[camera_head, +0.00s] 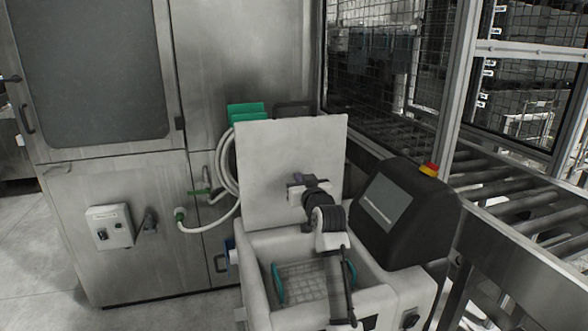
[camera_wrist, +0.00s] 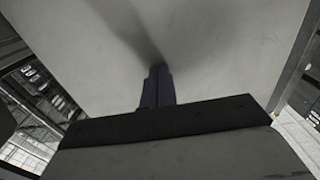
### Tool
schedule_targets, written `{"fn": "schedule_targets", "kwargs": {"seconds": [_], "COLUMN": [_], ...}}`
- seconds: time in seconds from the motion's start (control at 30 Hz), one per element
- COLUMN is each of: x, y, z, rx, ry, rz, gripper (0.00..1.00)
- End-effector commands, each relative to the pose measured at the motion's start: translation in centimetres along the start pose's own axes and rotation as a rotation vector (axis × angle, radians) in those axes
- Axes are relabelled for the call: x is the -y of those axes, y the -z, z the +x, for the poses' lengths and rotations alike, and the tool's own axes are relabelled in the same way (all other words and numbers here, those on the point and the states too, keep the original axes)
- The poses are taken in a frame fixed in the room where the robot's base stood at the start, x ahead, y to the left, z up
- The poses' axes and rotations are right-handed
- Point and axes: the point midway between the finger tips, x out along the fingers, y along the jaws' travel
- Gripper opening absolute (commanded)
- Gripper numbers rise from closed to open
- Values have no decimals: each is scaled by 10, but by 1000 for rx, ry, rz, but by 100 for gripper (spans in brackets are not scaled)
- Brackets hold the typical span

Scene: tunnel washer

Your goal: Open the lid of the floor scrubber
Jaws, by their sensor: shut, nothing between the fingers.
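The floor scrubber (camera_head: 257,272) is a pale machine at the lower middle of the head view. Its flat white lid (camera_head: 270,150) stands raised, close to upright, at the back of the open tank. A mesh basket with teal handles (camera_head: 305,282) shows inside the tank. My gripper (camera_head: 294,182) is in front of the lid's inner face, around mid-height. In the wrist view, my dark fingers (camera_wrist: 157,72) are together and empty, pointing at the pale lid (camera_wrist: 215,50), which fills most of the picture. I cannot tell whether the fingertips touch it.
A dark control console with a screen (camera_head: 388,200) and a red-yellow button (camera_head: 429,170) stands right of the tank. A roller conveyor (camera_head: 500,190) and mesh fence are at the right. A steel cabinet (camera_head: 125,215) with white hoses stands at the left. Floor shows at lower left.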

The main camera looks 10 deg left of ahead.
Motion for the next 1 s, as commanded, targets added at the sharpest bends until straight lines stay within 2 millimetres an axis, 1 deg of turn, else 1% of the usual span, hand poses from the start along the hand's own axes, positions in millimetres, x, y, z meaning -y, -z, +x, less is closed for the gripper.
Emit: {"fn": "schedule_targets", "kwargs": {"seconds": [0.5,0.57,0.67,1.0], "x": [0,0,0,0], "y": [5,5,4,4], "z": [26,26,22,-19], "rx": [-2,-2,-3,-3], "ry": [1,0,0,0], "rz": [0,0,0,0], "gripper": [0,0,0,0]}}
